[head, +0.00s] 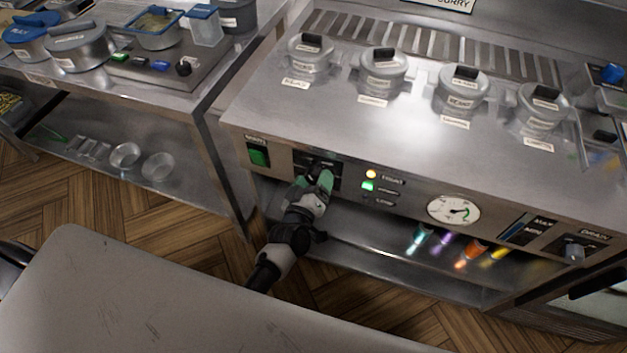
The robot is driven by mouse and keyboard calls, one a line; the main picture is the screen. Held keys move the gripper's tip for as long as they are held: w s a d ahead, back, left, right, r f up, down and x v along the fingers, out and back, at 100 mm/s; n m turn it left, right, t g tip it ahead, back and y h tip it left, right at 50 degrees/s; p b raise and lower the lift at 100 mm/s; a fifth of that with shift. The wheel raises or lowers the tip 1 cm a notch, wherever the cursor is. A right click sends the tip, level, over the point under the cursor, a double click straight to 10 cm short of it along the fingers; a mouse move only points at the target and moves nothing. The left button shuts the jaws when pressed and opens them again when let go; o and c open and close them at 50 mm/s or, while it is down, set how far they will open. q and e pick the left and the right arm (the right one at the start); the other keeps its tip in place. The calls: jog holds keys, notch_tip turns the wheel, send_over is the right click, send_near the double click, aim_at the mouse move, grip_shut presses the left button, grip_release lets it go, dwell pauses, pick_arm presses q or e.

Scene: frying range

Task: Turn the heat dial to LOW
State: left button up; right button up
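The steel frying range (340,110) stands across the right half of the head view. A dark dial plate (331,161) is on its front panel, between a green switch and the indicator lights. My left gripper (322,179) reaches up to this plate, with its green-tipped fingers right at it. The fingers and wrist cover the dial, so its pointer and most of its markings cannot be read. I cannot tell whether the fingers are closed on the knob. My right gripper is not in view.
A green switch (258,155) is left of the plate; an amber light (371,174) and green light (368,186) are right of it. Further right are a round gauge (453,209) and a drain knob (573,250). Several lidded pots stand on the range, including one (310,55) above the plate.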

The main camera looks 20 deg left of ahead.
pick_arm(q)
jog(key=s, duration=1)
jog(key=shift+s+r+b, duration=0.15)
jog(key=shift+s+b, duration=0.2)
jog(key=shift+s, duration=0.05)
jog(key=shift+a, duration=0.1)
jog(key=s+a+f+m+g+h, duration=0.1)
jog(key=s+f+m+g, duration=0.35)
jog(key=f, duration=0.85)
jog(key=s+f+m+g+h, duration=0.15)
jog(key=s+f+g, duration=0.35)
jog(key=s+f, duration=0.6)
jog(key=s+a+f+m+g+y, duration=0.1)
jog(key=s+a+f+m+g, duration=0.1)
jog(key=s+f, duration=0.4)
jog(key=s+a+f+m+g+y, duration=0.2)
jog(key=s+a+f+g, duration=0.3)
jog(key=s, duration=0.6)
jog(key=shift+s+a+f, duration=0.2)
jog(key=shift+a+f, duration=0.1)
jog(key=shift+f, duration=0.3)
